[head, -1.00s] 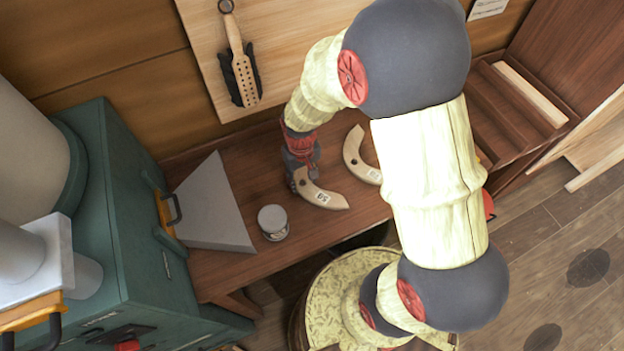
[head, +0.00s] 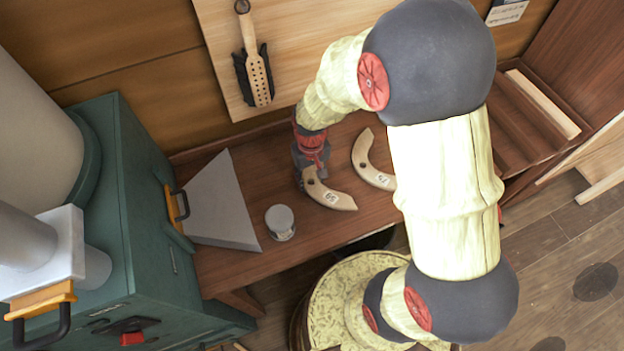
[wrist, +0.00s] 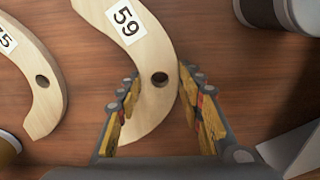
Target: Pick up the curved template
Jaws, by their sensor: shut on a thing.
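A pale wooden curved template (head: 330,197) marked 59 is at the wooden bench, one end between my gripper's fingers. It also shows in the wrist view (wrist: 142,62), with a dark hole near the gripped end. My gripper (wrist: 160,100) is shut on it, yellow pads on both sides. In the head view my gripper (head: 308,180) is partly hidden behind the template and wrist. I cannot tell whether the template touches the bench. A second curved template (head: 366,158) lies just to the right; its label in the wrist view (wrist: 38,80) ends in 5.
A lidded tin (head: 280,222) stands left of the template on the bench (head: 225,270). A grey wedge-shaped block (head: 220,205) lies further left, beside a green cabinet (head: 140,200). A tool (head: 255,75) hangs on the back board. A slatted tray (head: 530,115) is at right.

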